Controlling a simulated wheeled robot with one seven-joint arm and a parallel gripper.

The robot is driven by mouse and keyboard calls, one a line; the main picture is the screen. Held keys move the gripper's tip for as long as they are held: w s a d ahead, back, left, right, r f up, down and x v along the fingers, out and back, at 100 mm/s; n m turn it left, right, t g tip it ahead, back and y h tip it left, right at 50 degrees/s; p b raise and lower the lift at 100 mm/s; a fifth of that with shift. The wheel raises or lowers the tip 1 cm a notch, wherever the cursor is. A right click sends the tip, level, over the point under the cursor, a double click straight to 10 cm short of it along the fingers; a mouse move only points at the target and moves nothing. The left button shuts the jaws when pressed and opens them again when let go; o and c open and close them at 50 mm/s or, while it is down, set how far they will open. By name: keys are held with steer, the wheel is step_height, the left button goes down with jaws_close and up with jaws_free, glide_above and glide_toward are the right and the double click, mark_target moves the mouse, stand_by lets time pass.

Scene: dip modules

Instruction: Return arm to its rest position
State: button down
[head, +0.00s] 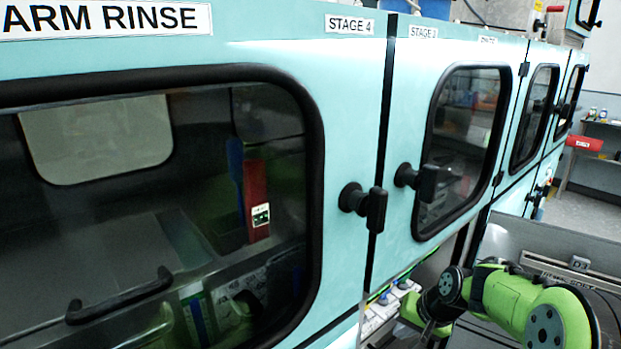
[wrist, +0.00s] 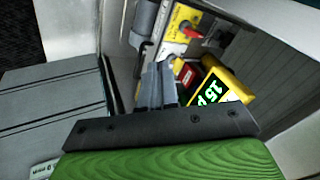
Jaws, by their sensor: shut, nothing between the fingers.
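My arm (head: 515,300), green with dark grey joints, is folded low at the right of the head view, beside the teal cabinets. Its end reaches down at the lower middle, and the fingers cannot be made out there. In the wrist view my gripper (wrist: 159,75) shows two grey fingers close together, shut and with nothing seen between them. Beyond the fingers is a recess with a yellow block bearing green digits (wrist: 218,90) and a small red item (wrist: 186,72). The fingers appear apart from both, though the gap is hard to judge.
Teal cabinet doors with dark windows (head: 470,140) and black latches (head: 375,210) line the left and middle. Below them is a ledge with pale parts (head: 385,312). A grey panel (head: 560,250) lies behind my arm.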

steer(key=s+a+r+n+h+p, duration=0.1)
steer(key=s+a+r+n+p, duration=0.1)
steer(key=s+r, duration=0.45)
steer(key=s+a+r+n+h+p, duration=0.1)
steer(key=s+a+r+h, duration=0.15)
steer(key=s+r, duration=0.4)
steer(key=s+r+n+t+p, duration=0.1)
steer(key=s+r+p, duration=0.2)
steer(key=s, duration=1)
step_height(320, 180, up, 2)
steer(key=shift+s+a+r+n, duration=0.1)
steer(key=shift+s+a+n, duration=0.3)
steer(key=shift+y, duration=0.25)
